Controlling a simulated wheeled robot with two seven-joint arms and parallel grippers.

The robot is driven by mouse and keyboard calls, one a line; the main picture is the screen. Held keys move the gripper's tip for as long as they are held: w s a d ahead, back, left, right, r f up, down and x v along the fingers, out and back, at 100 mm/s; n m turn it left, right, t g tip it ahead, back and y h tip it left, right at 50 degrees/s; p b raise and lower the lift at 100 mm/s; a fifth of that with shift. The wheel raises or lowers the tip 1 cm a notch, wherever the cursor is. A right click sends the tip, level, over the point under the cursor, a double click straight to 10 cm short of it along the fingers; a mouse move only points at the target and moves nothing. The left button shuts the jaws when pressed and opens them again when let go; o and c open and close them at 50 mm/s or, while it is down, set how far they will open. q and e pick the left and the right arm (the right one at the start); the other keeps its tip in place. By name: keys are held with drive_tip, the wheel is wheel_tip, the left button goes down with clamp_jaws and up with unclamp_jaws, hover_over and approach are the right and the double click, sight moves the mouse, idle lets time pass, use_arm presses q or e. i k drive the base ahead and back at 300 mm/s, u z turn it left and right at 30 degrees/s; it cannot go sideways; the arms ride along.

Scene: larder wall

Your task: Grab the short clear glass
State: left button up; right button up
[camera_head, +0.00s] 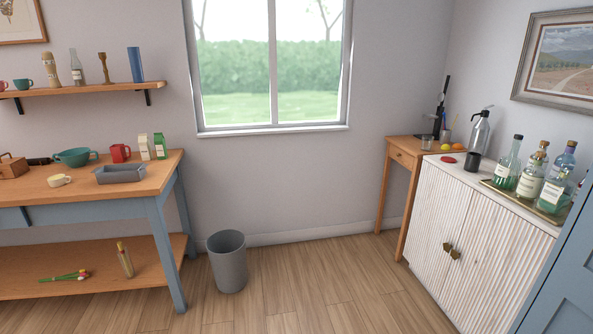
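A short clear glass (427,143) stands upright on the small wooden side table (402,153) in the back right corner. It is small in the view, close to the table's front edge, left of a lemon (445,147) and in front of a dark upright device (438,117). Neither of my grippers shows in the head view.
A grey bin (228,262) stands near a blue-legged workbench (160,240) at left. The wooden floor between is clear.

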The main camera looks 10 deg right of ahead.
sight(427, 140)
drive_tip(key=z, duration=0.55)
drive_tip(key=i, duration=2.25)
drive_tip(key=z, duration=1.4)
drive_tip(key=i, duration=1.05)
drive_tip(key=z, duration=0.4)
